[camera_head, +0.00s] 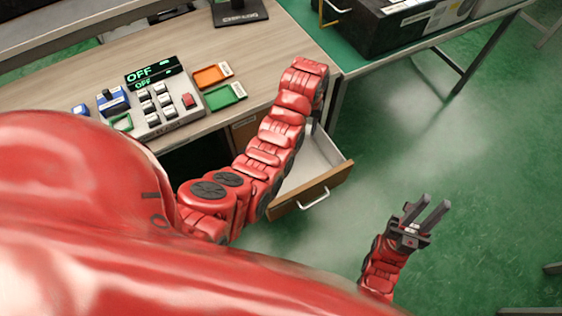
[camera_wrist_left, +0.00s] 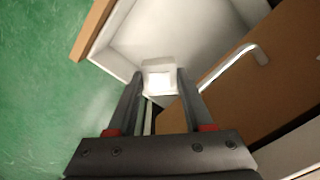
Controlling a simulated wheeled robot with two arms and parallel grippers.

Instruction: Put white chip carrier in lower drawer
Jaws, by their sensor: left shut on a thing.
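In the left wrist view my left gripper (camera_wrist_left: 160,88) is shut on the small white chip carrier (camera_wrist_left: 159,74), which sits between the fingertips. Behind it is the open drawer (camera_wrist_left: 180,28) with a pale interior. The carrier overlaps the drawer's wall in the picture, and I cannot tell its height above the bottom. In the head view the drawer (camera_head: 322,187) is pulled out from under the desk, with a wooden front and a light handle. My left arm hides the gripper and carrier there. My right gripper (camera_head: 428,214) is open and empty above the floor.
A brown front with a handle (camera_wrist_left: 240,62) is close on the right in the left wrist view. The wooden desk (camera_head: 245,45) carries a button panel (camera_head: 160,105), an orange tray (camera_head: 212,75) and a green tray (camera_head: 224,96).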

